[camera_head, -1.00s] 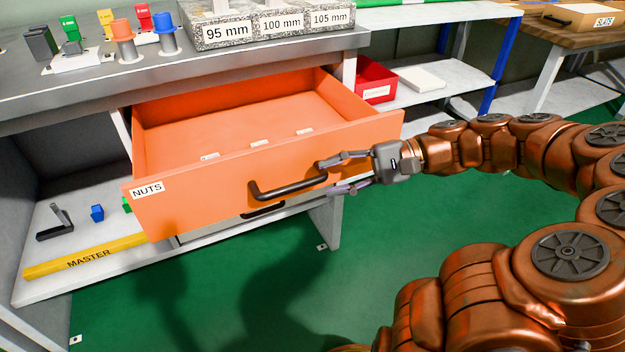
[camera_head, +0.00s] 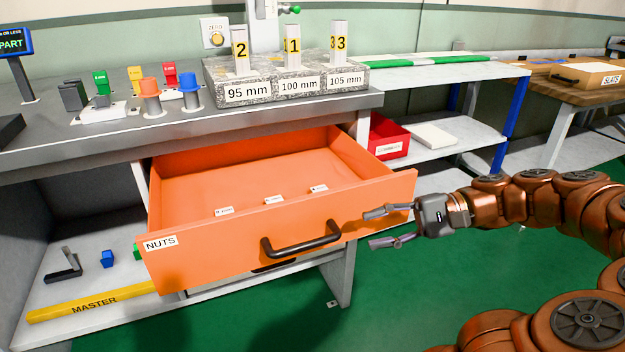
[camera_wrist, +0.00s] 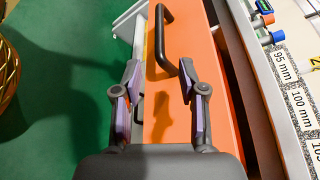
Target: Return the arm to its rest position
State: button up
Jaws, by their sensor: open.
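My gripper (camera_head: 378,228) is open and empty in the head view, just to the right of the black handle (camera_head: 301,239) of the orange drawer. My copper arm reaches in from the right side. The drawer (camera_head: 215,258), labelled NUTS, is pulled out and holds a few small white labels on its floor. In the wrist view my gripper's two fingers (camera_wrist: 158,100) are spread apart, with the orange drawer front (camera_wrist: 168,130) behind them. The handle (camera_wrist: 165,40) lies beyond the fingertips and appears apart from them.
Above the drawer is a grey bench (camera_head: 120,135) with coloured pieces and a stone block (camera_head: 225,90) marked in mm. A red bin (camera_head: 385,140) stands on a shelf to the right. A yellow MASTER bar (camera_head: 90,304) lies on the lower shelf. Green floor (camera_head: 400,310) is open below my gripper.

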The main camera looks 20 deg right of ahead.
jog(key=s+a+r+n+g+h+p, duration=0.3)
jog(key=a+r+p, duration=0.2)
jog(key=a+p, duration=0.3)
jog(key=s+a+r+n+g+h+p, duration=0.3)
jog(key=a+r+g+p, duration=0.1)
jog(key=a+r+p, duration=0.3)
jog(key=s+d+r+n+h+p, duration=0.2)
jog(key=s+r+h+p, duration=0.6)
jog(key=p, duration=1)
jog(key=s+r+n, duration=0.1)
jog(key=s+n, duration=0.1)
jog(key=s, duration=0.1)
jog(key=shift+s+d+h, duration=0.15)
jog(key=shift+d+h, duration=0.2)
jog(key=shift+h, duration=0.05)
